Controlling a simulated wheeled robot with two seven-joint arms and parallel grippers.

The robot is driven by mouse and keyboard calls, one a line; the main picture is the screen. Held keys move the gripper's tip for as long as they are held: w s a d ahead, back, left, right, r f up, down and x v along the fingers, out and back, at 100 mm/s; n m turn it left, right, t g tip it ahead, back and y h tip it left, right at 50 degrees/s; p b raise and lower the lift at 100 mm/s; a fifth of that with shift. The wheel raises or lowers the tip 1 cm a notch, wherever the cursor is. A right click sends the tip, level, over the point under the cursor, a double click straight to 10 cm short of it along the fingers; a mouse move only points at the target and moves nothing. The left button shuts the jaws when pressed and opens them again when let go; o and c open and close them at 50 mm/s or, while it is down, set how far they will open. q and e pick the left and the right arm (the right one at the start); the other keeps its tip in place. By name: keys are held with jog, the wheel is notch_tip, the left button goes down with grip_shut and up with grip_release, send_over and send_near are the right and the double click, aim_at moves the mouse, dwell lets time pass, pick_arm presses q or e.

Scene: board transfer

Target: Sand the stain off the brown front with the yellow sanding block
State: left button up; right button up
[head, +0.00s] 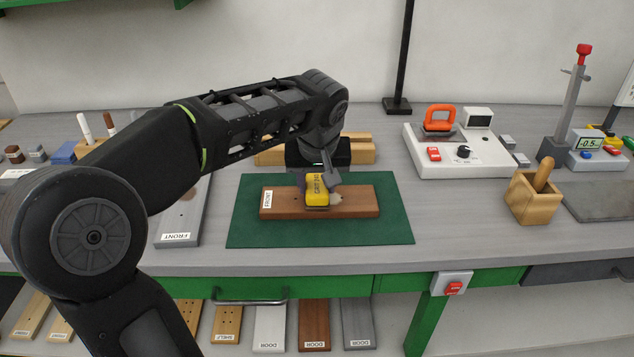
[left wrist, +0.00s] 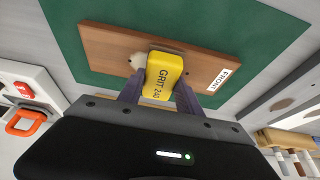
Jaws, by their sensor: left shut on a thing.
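The brown front (head: 275,203) lies flat on the green mat (head: 390,232), with its FRONT label at its left end; it also shows in the left wrist view (left wrist: 110,46). My left gripper (head: 317,188) is shut on the yellow sanding block (head: 317,191), marked GRIT 240 in the left wrist view (left wrist: 163,76). The block is over the middle of the brown front; I cannot tell for sure whether it touches it. A pale stain (head: 335,199) shows just right of the block, and beside it in the left wrist view (left wrist: 137,61). The block may hide part of it. My right gripper is not in view.
A grey front board (head: 180,225) lies left of the mat. Wooden pieces (head: 360,150) lie behind it. A white device with an orange-handled tool (head: 440,120), a wooden box (head: 533,200) and a gauge stand (head: 568,110) are at the right. The mat's right part is clear.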

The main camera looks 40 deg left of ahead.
aim_at(333, 196)
pick_arm(q)
jog(key=shift+f+b, duration=0.3)
jog(key=shift+f, duration=0.1)
dwell(0.4)
jog(key=shift+w+d+f, duration=0.1)
jog(key=shift+w+d, duration=0.3)
jog(key=shift+d, duration=0.25)
jog(key=shift+d, duration=0.1)
jog(key=shift+w+d, duration=0.55)
jog(key=shift+d, duration=0.1)
jog(key=shift+w+d+r, duration=0.2)
jog(key=shift+w+d, duration=0.3)
jog(key=shift+d, duration=0.05)
